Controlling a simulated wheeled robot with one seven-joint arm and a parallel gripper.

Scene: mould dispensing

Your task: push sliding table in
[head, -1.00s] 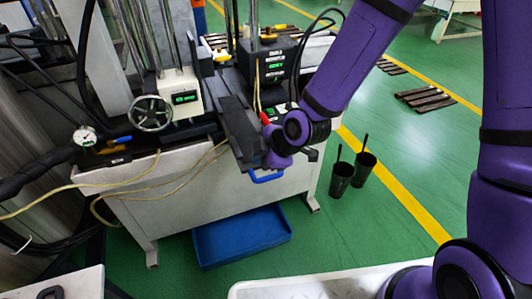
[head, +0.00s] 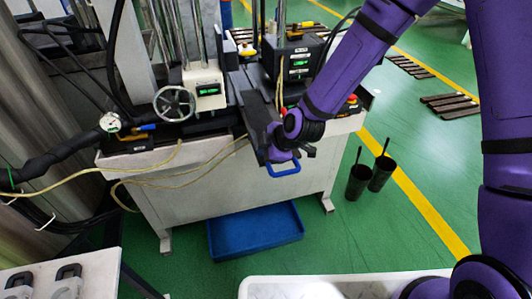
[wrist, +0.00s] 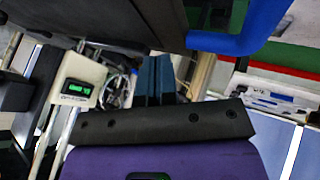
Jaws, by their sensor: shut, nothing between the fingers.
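The sliding table (head: 258,118) is a long dark plate on the machine bench, its near end reaching the bench's front edge. A blue handle (head: 284,170) hangs at that near end. My gripper (head: 285,152) is at the plate's near right end, just above the handle; the arm partly hides the contact. In the wrist view, my gripper's two dark teal fingers (wrist: 156,78) are together and empty. The blue handle (wrist: 243,40) and a dark underside cross the top of that view. I cannot tell whether the fingers touch the table.
A handwheel (head: 174,103) and a white box with a green display (head: 205,86) stand left of the plate. A blue tray (head: 255,232) lies under the bench. Two black bins (head: 358,182) stand on the floor to the right. A white container (head: 320,289) is in front.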

